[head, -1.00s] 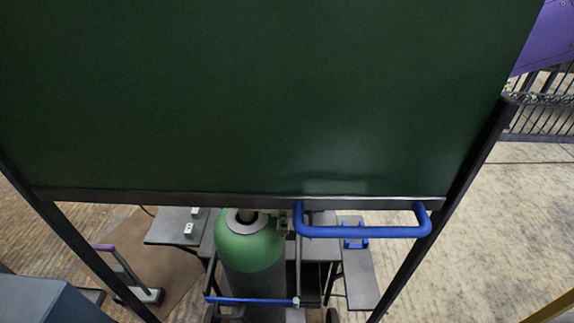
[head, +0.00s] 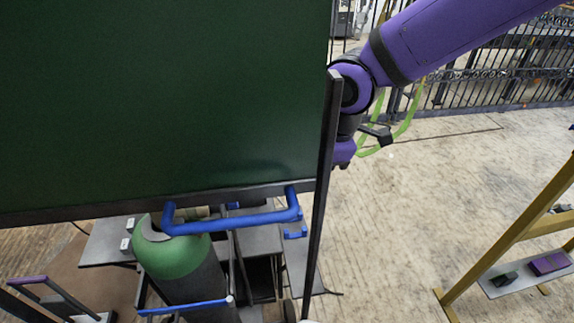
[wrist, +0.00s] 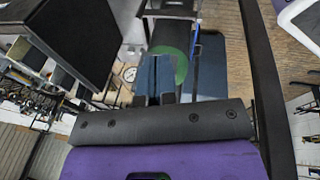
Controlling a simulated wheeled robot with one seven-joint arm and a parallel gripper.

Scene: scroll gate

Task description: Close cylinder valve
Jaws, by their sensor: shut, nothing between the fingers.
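The gas cylinder (head: 172,256) with a green shoulder stands upright on a cart below the dark green panel in the head view. Its top is partly covered by the panel's lower edge and blue handle; a pale fitting (head: 196,212) shows there, but the valve knob cannot be made out. In the wrist view, the green of the cylinder (wrist: 181,66) shows beyond my fingers, with a round white gauge (wrist: 129,73) to the left. My gripper (wrist: 159,72) is shut and empty, apart from the cylinder. In the head view the panel's right post partly hides my arm's end.
A yellow frame (head: 500,245) with a shelf stands at right. Floor between post and frame is clear.

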